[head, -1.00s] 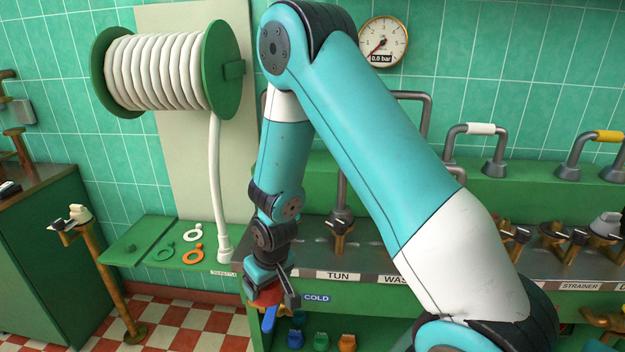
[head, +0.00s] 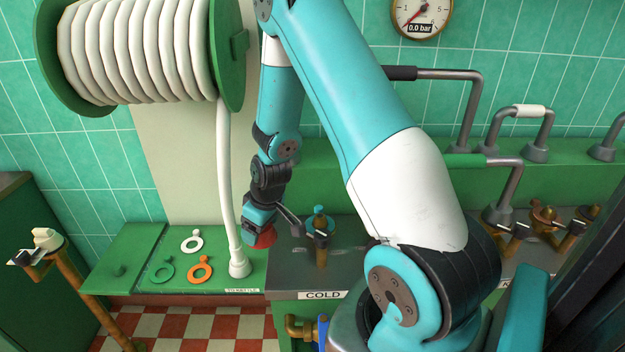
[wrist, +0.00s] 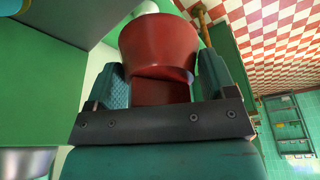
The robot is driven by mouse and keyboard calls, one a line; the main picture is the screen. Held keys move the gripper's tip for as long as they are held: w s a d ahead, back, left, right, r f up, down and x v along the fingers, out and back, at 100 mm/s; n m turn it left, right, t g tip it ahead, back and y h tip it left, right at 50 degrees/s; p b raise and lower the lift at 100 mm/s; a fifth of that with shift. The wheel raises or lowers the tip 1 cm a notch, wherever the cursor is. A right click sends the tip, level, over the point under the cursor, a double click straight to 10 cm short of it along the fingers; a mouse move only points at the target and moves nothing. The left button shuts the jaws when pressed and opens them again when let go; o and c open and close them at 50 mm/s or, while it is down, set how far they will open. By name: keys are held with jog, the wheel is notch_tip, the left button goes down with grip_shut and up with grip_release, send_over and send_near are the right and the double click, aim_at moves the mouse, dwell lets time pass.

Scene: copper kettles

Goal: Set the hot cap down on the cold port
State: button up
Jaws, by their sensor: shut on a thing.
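My gripper (head: 262,226) points down and is shut on the hot cap, a red flared piece (head: 265,239). In the wrist view the red cap (wrist: 158,48) sits between the two fingers, its wide end away from the palm. The cap is at the left end of the steel counter, right of the white hose end. A COLD label (head: 323,295) is on the counter's front edge. A brass fitting with a teal top (head: 320,238) stands behind that label, right of the cap and apart from it. I cannot tell whether this fitting is the cold port.
A green shelf (head: 128,262) at left carries white, green and orange rings (head: 201,270). A white hose (head: 228,190) hangs from the reel (head: 145,50). A brass pipe (head: 297,327) and a blue piece (head: 323,330) are below the COLD label. My arm hides much of the counter.

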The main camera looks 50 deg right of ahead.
aim_at(320, 216)
jog(key=s+d+r+n+p, duration=0.1)
jog(key=s+d, duration=0.1)
jog(key=d, duration=0.2)
jog(key=s+d+r+n+p, duration=0.1)
jog(key=s+d+r, duration=0.1)
jog(key=d, duration=0.3)
jog(key=s+d+r+n+y+p, duration=0.1)
jog(key=s+d+r+n, duration=0.1)
jog(key=d, duration=0.3)
jog(key=shift+d, duration=0.2)
jog(key=shift+s+d+g, duration=0.2)
jog(key=shift+d+g, duration=0.05)
jog(key=shift+g, duration=0.05)
jog(key=shift+f+b, duration=1.45)
jog(key=shift+f, duration=0.6)
jog(key=shift+s+f+b, duration=0.1)
jog(key=shift+f+b, duration=0.15)
jog(key=shift+b, duration=0.1)
jog(key=shift+f+b, duration=0.75)
jog(key=shift+f, duration=0.25)
jog(key=shift+f+b, duration=0.35)
jog(key=shift+f, duration=0.1)
jog(key=o, duration=0.9)
jog(key=shift+r, duration=0.1)
